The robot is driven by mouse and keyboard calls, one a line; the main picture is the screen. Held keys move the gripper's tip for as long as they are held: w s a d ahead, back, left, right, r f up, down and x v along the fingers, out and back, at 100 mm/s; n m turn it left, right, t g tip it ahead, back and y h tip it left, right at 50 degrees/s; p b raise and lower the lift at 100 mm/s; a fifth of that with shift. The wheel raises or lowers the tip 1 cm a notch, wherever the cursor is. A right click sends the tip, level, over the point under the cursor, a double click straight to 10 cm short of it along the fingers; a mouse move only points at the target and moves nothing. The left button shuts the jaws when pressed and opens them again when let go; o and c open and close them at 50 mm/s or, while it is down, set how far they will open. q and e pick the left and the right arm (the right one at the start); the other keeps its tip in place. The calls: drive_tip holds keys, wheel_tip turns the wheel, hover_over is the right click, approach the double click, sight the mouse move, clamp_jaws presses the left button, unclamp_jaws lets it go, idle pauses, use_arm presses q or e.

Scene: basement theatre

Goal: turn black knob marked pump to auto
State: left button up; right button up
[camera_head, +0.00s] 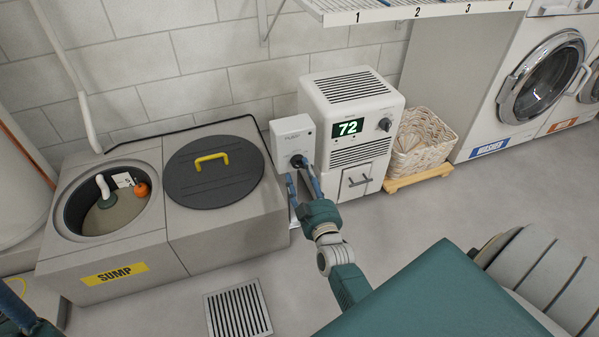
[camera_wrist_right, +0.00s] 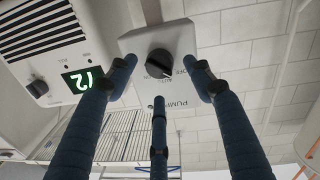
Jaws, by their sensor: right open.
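My right gripper (camera_head: 304,186) is open just in front of the box. Its three blue fingers (camera_wrist_right: 160,80) are spread around the knob, apart from it. Part of my left gripper (camera_head: 20,315) shows at the lower left corner; its fingers are mostly out of frame.
A grey SUMP cabinet (camera_head: 117,273) with a round dark lid (camera_head: 214,180) stands left of the box. A white dehumidifier (camera_head: 350,100) reading 72 stands close on the right, then a wicker basket (camera_head: 420,142). A floor grate (camera_head: 238,310) lies in front.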

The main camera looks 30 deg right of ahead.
sight(300, 167)
drive_tip(key=shift+b+x, duration=0.45)
drive_tip(key=shift+x, duration=1.3)
